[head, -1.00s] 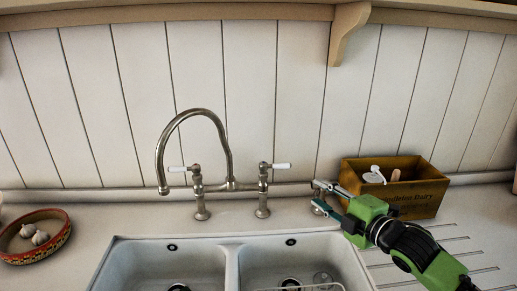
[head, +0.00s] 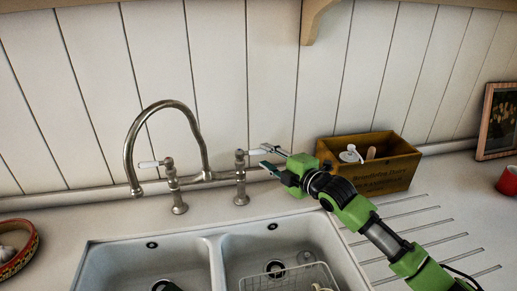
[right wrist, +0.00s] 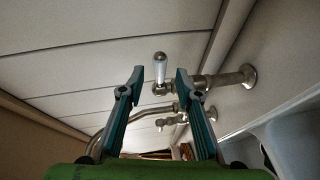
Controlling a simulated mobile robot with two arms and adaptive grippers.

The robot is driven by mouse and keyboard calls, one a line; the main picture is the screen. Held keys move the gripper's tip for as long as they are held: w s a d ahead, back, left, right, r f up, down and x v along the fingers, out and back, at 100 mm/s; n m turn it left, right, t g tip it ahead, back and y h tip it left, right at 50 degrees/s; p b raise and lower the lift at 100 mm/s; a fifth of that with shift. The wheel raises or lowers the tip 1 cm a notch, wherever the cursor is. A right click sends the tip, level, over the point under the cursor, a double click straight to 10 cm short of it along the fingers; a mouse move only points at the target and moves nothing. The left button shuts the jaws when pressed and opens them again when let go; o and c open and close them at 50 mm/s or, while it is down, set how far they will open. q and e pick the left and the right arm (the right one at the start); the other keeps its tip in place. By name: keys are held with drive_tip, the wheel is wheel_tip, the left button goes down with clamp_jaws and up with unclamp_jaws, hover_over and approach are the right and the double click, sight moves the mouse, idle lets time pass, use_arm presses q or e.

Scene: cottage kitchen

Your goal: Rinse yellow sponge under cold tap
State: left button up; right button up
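The chrome mixer tap (head: 203,160) stands behind the double sink (head: 215,245), its arched spout over the left basin. It has two white-tipped levers, a left one (head: 150,164) and a right one (head: 258,151). My right gripper (head: 266,158) is at the tip of the right lever, fingers pointing left. In the right wrist view its two fingers (right wrist: 157,75) are apart, with the near lever (right wrist: 160,70) showing in the gap beyond them; I cannot tell if they touch it. No yellow sponge is visible. No water runs from the spout. My left gripper is out of view.
A wooden box (head: 372,170) with a white bottle stands behind my right arm. A wire rack (head: 290,278) sits in the right basin. A patterned bowl (head: 14,250) is at the left edge, a red cup (head: 508,181) at the right. The ribbed drainer is otherwise clear.

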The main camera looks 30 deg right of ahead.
sight(261, 153)
drive_tip(key=p+x, duration=0.1)
drive_tip(key=x, duration=0.4)
clamp_jaws()
